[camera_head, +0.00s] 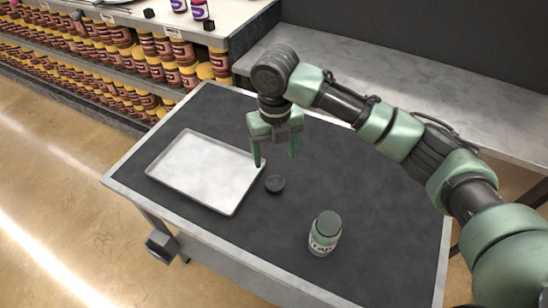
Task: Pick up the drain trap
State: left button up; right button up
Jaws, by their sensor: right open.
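A small dark round piece (275,184), which looks like the drain trap, lies on the dark top of the cart just right of a tray. Its low, flat shape shows, but its details are too small to tell. My right gripper (276,159) is open and empty, with its fingers pointing down. In the picture its fingertips are just above the dark piece, apart from it. One finger appears in front of the tray's right edge. My left gripper is not in view.
A shallow pale metal tray (232,205) lies on the left of the cart top (370,215). Shelves of jars (160,50) stand behind left, and a grey counter (400,85) behind right.

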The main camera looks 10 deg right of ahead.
aim_at(325, 234)
jog(key=k, duration=1.5)
